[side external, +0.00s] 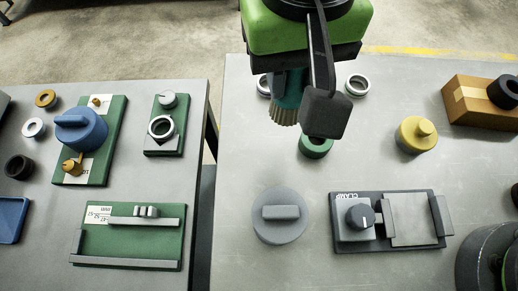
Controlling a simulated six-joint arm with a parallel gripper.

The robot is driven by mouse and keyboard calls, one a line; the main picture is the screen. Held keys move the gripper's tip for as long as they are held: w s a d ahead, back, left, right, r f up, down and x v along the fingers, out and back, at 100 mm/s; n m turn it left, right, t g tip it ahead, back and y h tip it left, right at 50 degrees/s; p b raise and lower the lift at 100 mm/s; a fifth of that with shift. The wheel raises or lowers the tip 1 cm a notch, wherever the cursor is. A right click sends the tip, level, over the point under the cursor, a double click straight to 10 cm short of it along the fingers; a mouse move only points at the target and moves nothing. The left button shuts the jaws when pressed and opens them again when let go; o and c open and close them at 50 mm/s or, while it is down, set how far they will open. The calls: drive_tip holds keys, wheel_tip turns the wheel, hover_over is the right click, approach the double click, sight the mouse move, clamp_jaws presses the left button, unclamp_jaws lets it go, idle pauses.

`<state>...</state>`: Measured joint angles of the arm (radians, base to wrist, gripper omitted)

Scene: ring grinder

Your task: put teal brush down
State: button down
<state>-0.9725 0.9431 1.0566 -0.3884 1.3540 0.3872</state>
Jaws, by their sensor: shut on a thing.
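My gripper (300,90) is at the top centre, with a green body and dark fingers. It is shut on the teal brush (289,88), whose pale bristles (284,113) point down. A dark finger in front hides part of the brush. The brush seems to be above the right grey table (390,100); I cannot tell how large the gap is.
A green ring (315,149) lies just below my gripper, with metal rings (357,85) behind. A yellow knobbed piece (416,135), a cardboard box (478,103), a grey round piece (281,214) and a clamp fixture (390,220) stand around. Bare tabletop lies between them.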

drive_tip(key=a+f, duration=0.1)
drive_tip(key=f, duration=0.2)
drive_tip(key=s+a+f, duration=0.1)
drive_tip(key=f, duration=0.2)
drive_tip(key=s+a+f, duration=0.1)
drive_tip(key=f, duration=0.3)
drive_tip(key=shift+a, duration=0.35)
drive_tip(key=shift+f, duration=0.15)
drive_tip(key=c, duration=0.9)
unclamp_jaws()
drive_tip(key=shift+o, duration=0.2)
